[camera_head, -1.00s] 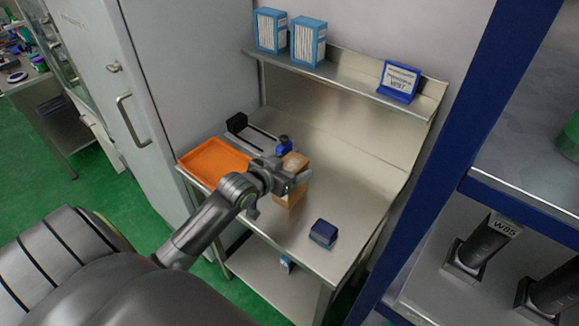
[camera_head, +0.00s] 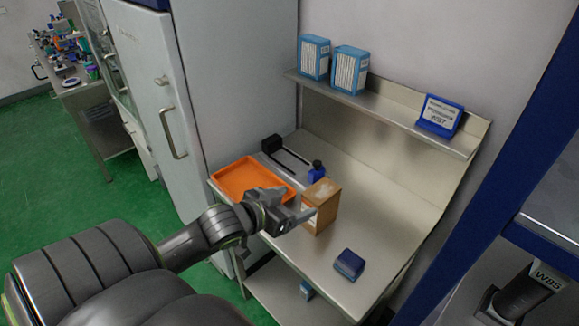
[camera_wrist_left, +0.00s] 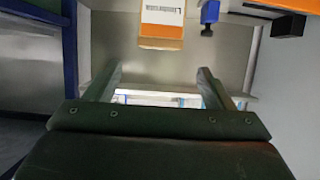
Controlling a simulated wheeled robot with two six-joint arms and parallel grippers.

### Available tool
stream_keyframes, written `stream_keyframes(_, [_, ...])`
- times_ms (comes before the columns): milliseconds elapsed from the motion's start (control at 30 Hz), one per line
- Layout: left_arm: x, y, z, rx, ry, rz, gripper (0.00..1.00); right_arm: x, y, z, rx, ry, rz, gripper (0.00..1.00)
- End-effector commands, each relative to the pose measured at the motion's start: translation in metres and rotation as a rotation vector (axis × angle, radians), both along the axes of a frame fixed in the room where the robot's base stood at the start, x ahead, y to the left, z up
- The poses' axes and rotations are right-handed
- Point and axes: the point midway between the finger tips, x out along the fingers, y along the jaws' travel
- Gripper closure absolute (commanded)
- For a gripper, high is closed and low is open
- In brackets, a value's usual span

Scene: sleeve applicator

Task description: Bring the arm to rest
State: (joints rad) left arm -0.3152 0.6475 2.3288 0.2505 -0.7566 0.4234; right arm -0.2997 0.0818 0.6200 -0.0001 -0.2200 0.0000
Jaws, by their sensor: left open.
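My left gripper (camera_head: 290,218) is open and empty in the head view, over the front edge of the steel table, to the left of a brown box (camera_head: 325,205). In the left wrist view my two fingers (camera_wrist_left: 160,88) stand wide apart with nothing between them. The box, with a white and orange label, also shows there (camera_wrist_left: 162,22), beyond the fingertips and apart from them. My right gripper is in neither view.
An orange tray (camera_head: 250,172) lies at the table's left. A small blue-capped thing (camera_head: 317,171) stands behind the box. A dark blue block (camera_head: 349,264) sits at the front right. The shelf (camera_head: 390,109) above holds two blue cartons (camera_head: 349,70) and a blue sign (camera_head: 439,115).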

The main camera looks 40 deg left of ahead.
Motion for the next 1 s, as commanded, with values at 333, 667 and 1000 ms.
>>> stream_keyframes(333, [-0.008, 0.000, 0.004, -0.002, 0.000, -0.001, 0.24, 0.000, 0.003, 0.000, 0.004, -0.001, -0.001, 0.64])
stream_keyframes(667, [-0.008, 0.000, 0.004, -0.002, 0.000, -0.001, 0.24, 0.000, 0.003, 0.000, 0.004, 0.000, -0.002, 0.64])
stream_keyframes(1000, [-0.054, -0.002, -0.050, 0.061, 0.222, 0.102, 0.24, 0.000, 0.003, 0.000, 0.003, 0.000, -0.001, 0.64])
